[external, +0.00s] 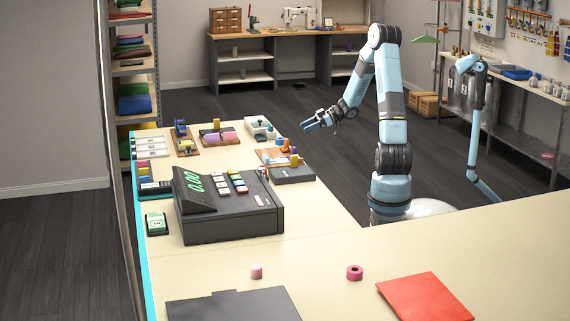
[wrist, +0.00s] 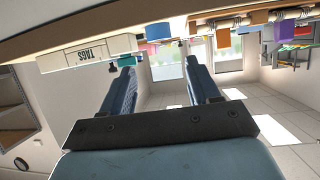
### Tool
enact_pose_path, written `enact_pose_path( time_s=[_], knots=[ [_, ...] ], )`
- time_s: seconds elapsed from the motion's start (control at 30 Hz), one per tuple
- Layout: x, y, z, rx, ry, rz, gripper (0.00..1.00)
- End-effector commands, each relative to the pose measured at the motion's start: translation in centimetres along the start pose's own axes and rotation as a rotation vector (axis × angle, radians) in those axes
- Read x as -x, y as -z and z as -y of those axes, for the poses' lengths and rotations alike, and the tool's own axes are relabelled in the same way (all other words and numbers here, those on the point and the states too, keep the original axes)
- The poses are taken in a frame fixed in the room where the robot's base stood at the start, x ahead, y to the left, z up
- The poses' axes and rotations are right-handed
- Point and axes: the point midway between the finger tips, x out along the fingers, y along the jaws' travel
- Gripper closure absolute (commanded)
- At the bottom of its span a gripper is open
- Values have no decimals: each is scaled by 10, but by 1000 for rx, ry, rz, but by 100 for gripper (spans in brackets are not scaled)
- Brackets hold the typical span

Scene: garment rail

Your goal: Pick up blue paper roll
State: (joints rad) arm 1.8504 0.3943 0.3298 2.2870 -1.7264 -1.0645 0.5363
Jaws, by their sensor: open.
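My gripper (external: 306,126) is open and empty, held in the air near the far right edge of the long counter (external: 330,207). In the wrist view its two dark blue fingers (wrist: 160,64) stand apart with nothing between them. A small blue piece (external: 279,141) sits by yellow parts on a brown board at the counter's right edge, just below my gripper. Another blue item (external: 180,127) stands at the far left. Both are too small to identify. The wrist view is upside down.
A dark cash register (external: 232,215) fills the counter's middle. Nearer lie a pink roll (external: 256,271), a darker pink ring (external: 354,272), and a red folder (external: 425,297). The counter right of the register is bare.

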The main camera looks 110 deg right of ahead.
Motion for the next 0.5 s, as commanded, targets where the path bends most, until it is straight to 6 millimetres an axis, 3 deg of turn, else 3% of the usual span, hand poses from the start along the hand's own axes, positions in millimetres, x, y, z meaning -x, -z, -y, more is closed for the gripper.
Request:
enact_pose_path(
  time_s=[0.3,0.5],
  knots=[
    [-55,0,0,0,1,0,39],
    [-72,0,0,1,0,1,39]
  ],
)
